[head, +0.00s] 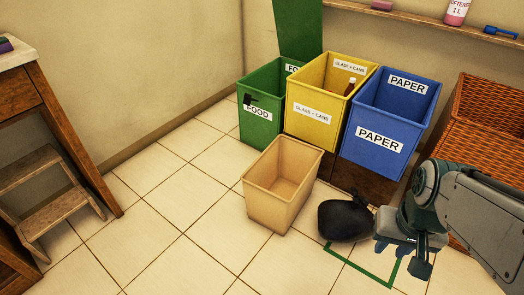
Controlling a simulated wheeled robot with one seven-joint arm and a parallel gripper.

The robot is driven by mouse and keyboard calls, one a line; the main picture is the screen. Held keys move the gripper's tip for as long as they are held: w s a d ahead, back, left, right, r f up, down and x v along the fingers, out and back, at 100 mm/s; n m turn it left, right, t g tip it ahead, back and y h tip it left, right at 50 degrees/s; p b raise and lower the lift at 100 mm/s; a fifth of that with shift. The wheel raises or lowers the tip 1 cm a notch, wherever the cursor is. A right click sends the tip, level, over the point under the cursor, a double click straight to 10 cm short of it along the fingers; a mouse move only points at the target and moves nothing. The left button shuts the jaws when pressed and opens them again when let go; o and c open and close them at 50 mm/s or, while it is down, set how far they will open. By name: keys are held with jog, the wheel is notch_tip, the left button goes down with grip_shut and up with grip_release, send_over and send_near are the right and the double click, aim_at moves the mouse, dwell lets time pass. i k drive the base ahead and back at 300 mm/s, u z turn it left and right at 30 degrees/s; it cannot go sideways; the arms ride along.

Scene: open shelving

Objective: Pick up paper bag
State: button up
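A tied black bag (345,220) sits on the tiled floor, at the upper left part of a green outline marked on the floor. No brown paper bag shows; the black one is the only bag I see. The blue bin labelled PAPER (383,140) stands behind it and looks empty inside. My gripper (401,258) points down just right of the black bag, above the right part of the green outline. Its fingers are spread, with nothing seen between them, and it looks apart from the bag.
An open tan bin (268,207) stands left of the bag. A yellow GLASS + CANS bin (312,112) holds a brown bottle (350,86). A green FOOD bin (256,123) has its lid up. A wicker basket (485,110) is at right. A wooden step stool (45,185) is at left.

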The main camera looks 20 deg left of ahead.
aim_at(278, 183)
jog(key=u, duration=0.5)
jog(key=i, duration=1)
